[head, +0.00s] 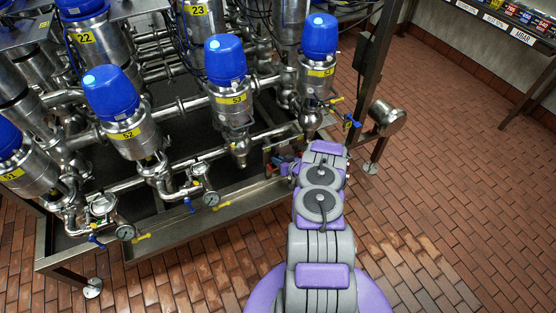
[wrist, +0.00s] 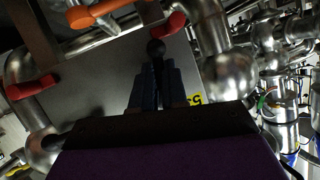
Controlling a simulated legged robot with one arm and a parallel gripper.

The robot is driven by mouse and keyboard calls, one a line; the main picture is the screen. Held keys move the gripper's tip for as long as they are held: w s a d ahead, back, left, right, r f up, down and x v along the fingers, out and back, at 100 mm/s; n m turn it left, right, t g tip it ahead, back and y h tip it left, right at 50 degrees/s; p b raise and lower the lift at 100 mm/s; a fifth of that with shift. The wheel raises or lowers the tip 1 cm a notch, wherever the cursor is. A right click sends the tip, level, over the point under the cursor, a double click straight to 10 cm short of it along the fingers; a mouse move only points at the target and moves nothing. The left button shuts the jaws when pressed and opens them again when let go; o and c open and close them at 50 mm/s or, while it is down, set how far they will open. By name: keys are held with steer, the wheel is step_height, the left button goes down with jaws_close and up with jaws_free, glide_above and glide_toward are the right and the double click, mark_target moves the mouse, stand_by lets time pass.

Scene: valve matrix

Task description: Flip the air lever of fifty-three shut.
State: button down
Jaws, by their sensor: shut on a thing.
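Valve fifty-three (head: 226,75), with a blue cap and a yellow label, stands in the middle of the front row in the head view. My arm reaches to the rack at its lower right, and the fingers are hard to make out there. The held part of this lever is hidden between the fingers. Whether it is the air lever of fifty-three I cannot tell from its shape.
In the wrist view an orange handle (wrist: 98,13) and red handles (wrist: 32,87) lie close around the fingers, with steel pipes beside them. Valve fifty-two (head: 112,92) and another blue-capped valve (head: 320,37) flank fifty-three. The brick floor (head: 440,200) at right is clear.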

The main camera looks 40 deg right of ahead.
steer(key=shift+s+d+f+n+g+h+p, duration=0.1)
steer(key=shift+s+d+n+g+h+p, duration=0.15)
steer(key=shift+n+h+p, duration=1)
steer(key=shift+m+y+p, duration=0.45)
steer(key=shift+y, duration=0.1)
steer(key=c, duration=1.4)
jaws_free()
steer(key=shift+c, duration=0.2)
